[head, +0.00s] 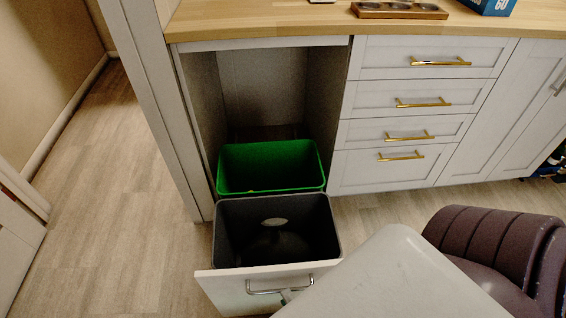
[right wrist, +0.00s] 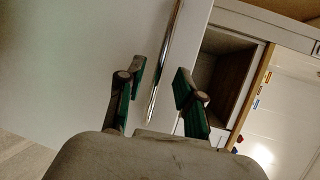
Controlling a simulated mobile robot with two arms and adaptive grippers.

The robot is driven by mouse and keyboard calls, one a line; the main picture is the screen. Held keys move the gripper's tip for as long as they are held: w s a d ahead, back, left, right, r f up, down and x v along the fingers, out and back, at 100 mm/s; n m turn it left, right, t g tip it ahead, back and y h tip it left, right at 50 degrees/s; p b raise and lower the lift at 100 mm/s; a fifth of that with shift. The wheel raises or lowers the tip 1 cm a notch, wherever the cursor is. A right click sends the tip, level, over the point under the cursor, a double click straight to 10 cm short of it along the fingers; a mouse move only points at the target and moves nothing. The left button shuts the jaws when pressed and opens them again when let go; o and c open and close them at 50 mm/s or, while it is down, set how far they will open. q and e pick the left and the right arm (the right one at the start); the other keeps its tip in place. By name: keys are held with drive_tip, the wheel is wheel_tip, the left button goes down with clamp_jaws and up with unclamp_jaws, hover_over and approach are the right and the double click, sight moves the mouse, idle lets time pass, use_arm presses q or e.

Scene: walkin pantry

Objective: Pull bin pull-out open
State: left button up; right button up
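The bin pull-out stands out from the cabinet, its white front panel (head: 223,290) well forward of the opening. It carries a green bin (head: 265,150) at the back and a dark grey bin (head: 227,225) in front. A chrome bar handle (head: 265,291) is on the panel; it also shows in the right wrist view (right wrist: 164,62). My right gripper (right wrist: 160,82) is open, its two fingers apart with the bar seen between them. I cannot tell whether they touch it. In the head view my right arm hides most of that gripper. My left gripper is not in view.
White drawers with brass handles (head: 408,130) are right of the opening, under a wooden countertop (head: 260,17). The wooden floor (head: 115,220) to the left is clear.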

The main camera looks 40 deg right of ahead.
drive_tip(key=v, duration=0.8)
idle(0.4)
